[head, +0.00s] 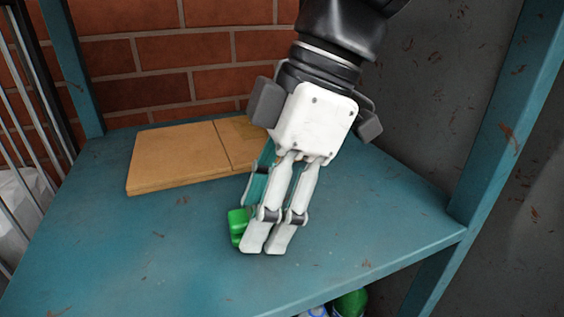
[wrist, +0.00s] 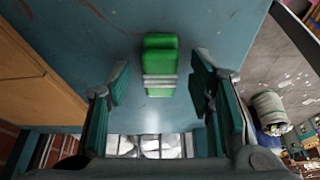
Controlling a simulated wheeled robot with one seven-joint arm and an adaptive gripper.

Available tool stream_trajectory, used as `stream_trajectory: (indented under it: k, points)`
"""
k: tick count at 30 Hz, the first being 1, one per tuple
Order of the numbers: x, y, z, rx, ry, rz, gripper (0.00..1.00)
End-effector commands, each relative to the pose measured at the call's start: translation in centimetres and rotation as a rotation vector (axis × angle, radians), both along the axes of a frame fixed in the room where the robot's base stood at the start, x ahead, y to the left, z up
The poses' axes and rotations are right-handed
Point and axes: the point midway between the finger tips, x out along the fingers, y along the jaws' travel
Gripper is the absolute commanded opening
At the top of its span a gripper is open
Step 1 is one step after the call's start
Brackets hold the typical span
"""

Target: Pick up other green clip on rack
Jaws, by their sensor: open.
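A green clip (head: 237,226) lies on the blue rack shelf (head: 120,245), partly hidden behind my gripper in the head view. In the wrist view the green clip (wrist: 160,66) shows whole, with a pale grey band across it. My gripper (head: 262,246) reaches down to the shelf at the clip. In the wrist view my gripper (wrist: 160,82) has its two fingers apart, one on each side of the clip, with a gap on both sides. Nothing is held between the fingers.
A flat tan cardboard piece (head: 175,160) lies on the shelf behind, against the brick wall side. A rack post (head: 490,130) stands at the right. A green item (head: 350,303) shows below the shelf's front edge. The shelf's left front is clear.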

Motion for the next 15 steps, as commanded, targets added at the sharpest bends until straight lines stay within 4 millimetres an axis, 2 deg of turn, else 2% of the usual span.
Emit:
stream_trajectory:
  k: [7,8,13,15]
  points:
    - [-0.05,0.08,-0.22,0.000,0.000,0.000,0.48]
    - [-0.05,0.08,-0.21,0.000,0.000,0.000,0.44]
    - [-0.05,0.07,-0.19,0.000,0.000,0.000,0.05]
    - [-0.05,0.07,-0.19,0.000,0.000,0.000,0.03]
